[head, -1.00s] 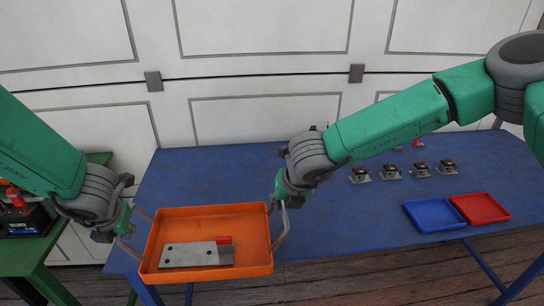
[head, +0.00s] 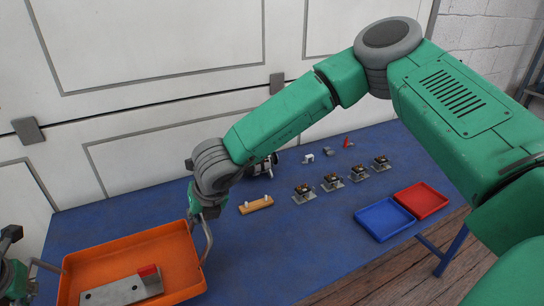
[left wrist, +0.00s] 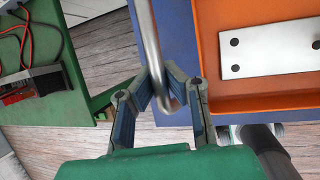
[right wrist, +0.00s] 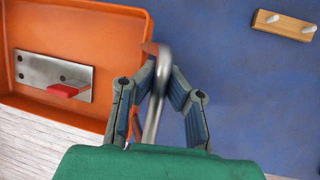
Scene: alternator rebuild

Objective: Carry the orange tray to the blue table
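Contact under the tray is hidden.
On the table are a wooden block with white pegs (head: 256,205), several small metal parts (head: 332,181), a blue tray (head: 384,219) and a red tray (head: 420,200). A green table (left wrist: 35,105) with a black-and-red device stands left. The table's middle front is clear.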

